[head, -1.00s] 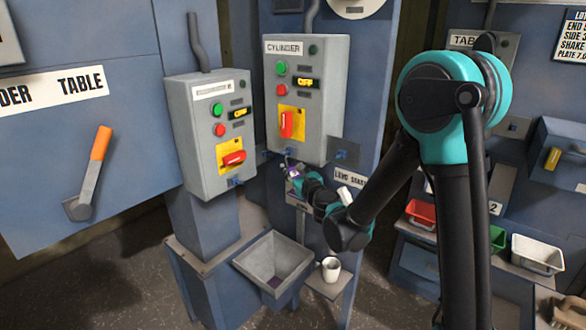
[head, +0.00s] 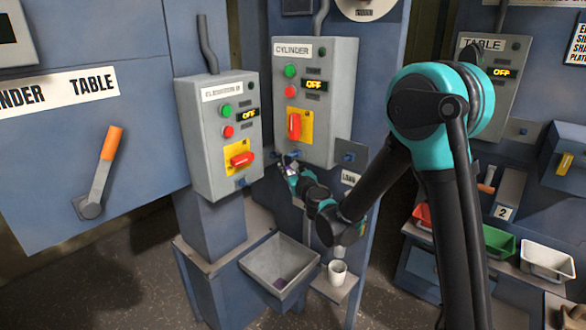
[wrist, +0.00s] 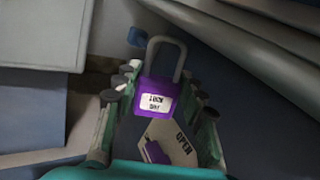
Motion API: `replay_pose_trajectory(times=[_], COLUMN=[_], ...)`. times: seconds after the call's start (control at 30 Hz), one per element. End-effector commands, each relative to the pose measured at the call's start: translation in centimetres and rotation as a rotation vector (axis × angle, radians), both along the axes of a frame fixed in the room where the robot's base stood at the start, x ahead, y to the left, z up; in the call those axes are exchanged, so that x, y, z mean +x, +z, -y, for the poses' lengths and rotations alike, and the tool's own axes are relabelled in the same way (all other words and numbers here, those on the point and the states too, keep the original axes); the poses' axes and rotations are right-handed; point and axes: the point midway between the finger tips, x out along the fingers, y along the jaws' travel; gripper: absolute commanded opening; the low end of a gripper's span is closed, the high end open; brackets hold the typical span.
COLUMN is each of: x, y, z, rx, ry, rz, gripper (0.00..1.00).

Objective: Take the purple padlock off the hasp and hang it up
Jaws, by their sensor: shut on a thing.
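My gripper (wrist: 163,100) is shut on the purple padlock (wrist: 157,100), which shows between its fingers in the wrist view. The padlock is upright, with a white label on its body and its grey shackle (wrist: 166,42) at the top. In the head view my gripper (head: 290,172) is just below the CYLINDER box (head: 318,95), close to a small blue fitting (head: 295,154). I cannot tell whether the shackle is around that fitting or clear of it. Another purple object (wrist: 155,152) shows lower down in the wrist view, near the word OPEN.
A grey open bin (head: 258,262) with something purple inside stands below. A white mug (head: 337,272) sits on a small shelf to its right. A second switch box (head: 218,150) is at left. Red, green and white trays (head: 545,258) are at right.

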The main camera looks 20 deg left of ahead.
Motion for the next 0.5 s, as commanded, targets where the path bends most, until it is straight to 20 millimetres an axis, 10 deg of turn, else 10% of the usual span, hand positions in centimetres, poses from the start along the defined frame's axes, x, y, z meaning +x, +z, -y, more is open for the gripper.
replay_pose_trajectory(times=[0.5], x=[1.0], y=[-0.3], z=[-2.7], rx=[0.0], ry=[0.001], rz=[0.0], gripper=[0.09])
